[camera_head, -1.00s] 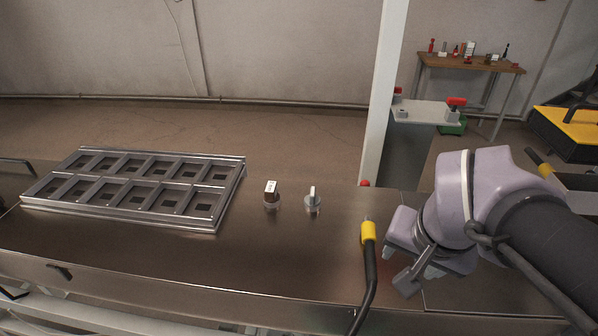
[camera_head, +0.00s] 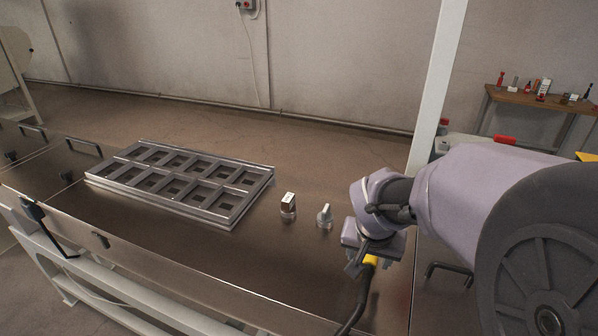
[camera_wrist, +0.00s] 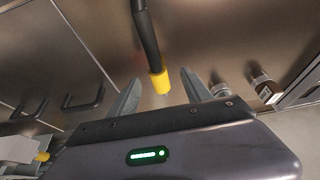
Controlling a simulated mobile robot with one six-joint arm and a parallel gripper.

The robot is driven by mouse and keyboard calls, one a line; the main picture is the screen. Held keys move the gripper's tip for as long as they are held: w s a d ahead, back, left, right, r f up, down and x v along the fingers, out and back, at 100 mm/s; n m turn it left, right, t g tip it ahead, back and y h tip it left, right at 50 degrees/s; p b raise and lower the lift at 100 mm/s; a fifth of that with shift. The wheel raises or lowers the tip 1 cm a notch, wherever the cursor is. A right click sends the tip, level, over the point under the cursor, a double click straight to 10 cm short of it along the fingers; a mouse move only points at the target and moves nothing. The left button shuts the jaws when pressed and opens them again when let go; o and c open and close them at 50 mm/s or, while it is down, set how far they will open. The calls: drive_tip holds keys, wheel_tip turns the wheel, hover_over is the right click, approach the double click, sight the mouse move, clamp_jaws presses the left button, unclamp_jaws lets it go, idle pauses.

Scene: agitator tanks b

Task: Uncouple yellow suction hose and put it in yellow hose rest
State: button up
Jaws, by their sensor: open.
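A dark hose with a yellow end (camera_head: 370,261) stands at the steel deck, below and partly hidden by my gripper (camera_head: 360,262) in the head view. In the wrist view the yellow hose end (camera_wrist: 159,82) lies between the two spread fingers of my gripper (camera_wrist: 160,97). The fingers are open and apart from the hose on both sides. The black hose (camera_wrist: 145,35) runs away from the yellow end to the top of the wrist view. I cannot make out which part is the yellow hose rest.
A metal tray frame (camera_head: 180,183) with several square openings lies on the deck. Two small fittings, one with a brown and white block (camera_head: 288,207) and one with a grey handle (camera_head: 325,216), stand right of it. A white post (camera_head: 438,80) rises behind my arm.

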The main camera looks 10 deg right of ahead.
sight(369, 265)
drive_tip(key=b+x, duration=0.1)
drive_tip(key=x, duration=0.4)
drive_tip(key=shift+s+d, duration=0.1)
drive_tip(key=shift+d, duration=0.1)
drive_tip(key=shift+s, duration=0.1)
drive_tip(key=shift+c, duration=0.5)
clamp_jaws()
drive_tip(key=shift+r, duration=0.1)
